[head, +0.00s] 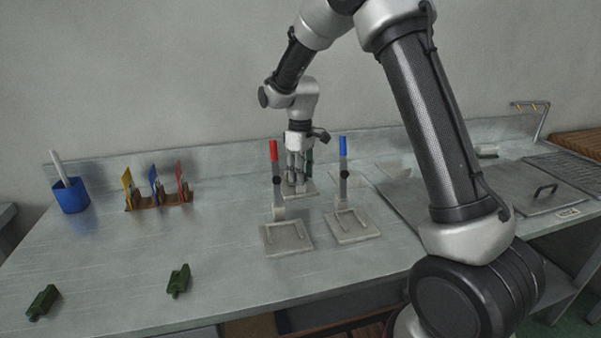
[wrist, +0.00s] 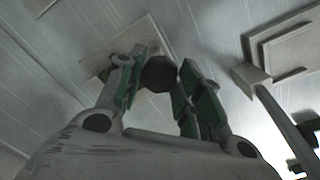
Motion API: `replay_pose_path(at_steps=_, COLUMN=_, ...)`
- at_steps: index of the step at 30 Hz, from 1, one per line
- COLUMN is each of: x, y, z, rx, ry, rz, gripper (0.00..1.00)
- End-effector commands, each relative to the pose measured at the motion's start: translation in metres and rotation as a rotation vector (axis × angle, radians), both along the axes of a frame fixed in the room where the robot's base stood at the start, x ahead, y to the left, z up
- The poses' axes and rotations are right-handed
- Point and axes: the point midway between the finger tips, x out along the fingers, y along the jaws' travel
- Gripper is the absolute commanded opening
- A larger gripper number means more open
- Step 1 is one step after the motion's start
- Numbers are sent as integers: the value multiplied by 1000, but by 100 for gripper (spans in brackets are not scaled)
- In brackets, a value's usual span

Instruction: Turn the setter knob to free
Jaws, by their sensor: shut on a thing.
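The setter knob (wrist: 159,73) is a dark, many-sided knob on a pale square plate (wrist: 112,62), seen in the wrist view. In the head view the plate (head: 300,191) lies behind the red and blue handled stands, and my fingers hide the knob. My gripper (wrist: 160,78) points down over the plate with its green-padded fingers on either side of the knob, shut on it. It also shows in the head view (head: 299,175). I cannot read any mark for the knob's setting.
A red-handled stand (head: 274,152) and a blue-handled stand (head: 343,148) rise close in front of my gripper. A blue cup (head: 71,196), a wooden rack (head: 160,201) with coloured tools and two green pieces (head: 178,281) are on the left. The table between them is clear.

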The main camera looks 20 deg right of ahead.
Motion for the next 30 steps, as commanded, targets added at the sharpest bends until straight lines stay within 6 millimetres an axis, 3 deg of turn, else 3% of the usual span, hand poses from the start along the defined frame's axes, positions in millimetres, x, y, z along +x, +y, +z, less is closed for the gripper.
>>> replay_pose_path(at_steps=17, x=1, y=0, z=1, rx=0, ry=-3, rz=30, gripper=12)
replay_pose_path(at_steps=18, x=1, y=0, z=1, rx=0, ry=-3, rz=29, gripper=43)
replay_pose_path(at_steps=21, x=1, y=0, z=1, rx=0, ry=-1, rz=29, gripper=58)
replay_pose_path(at_steps=30, x=0, y=0, z=1, rx=0, ry=-1, rz=28, gripper=58)
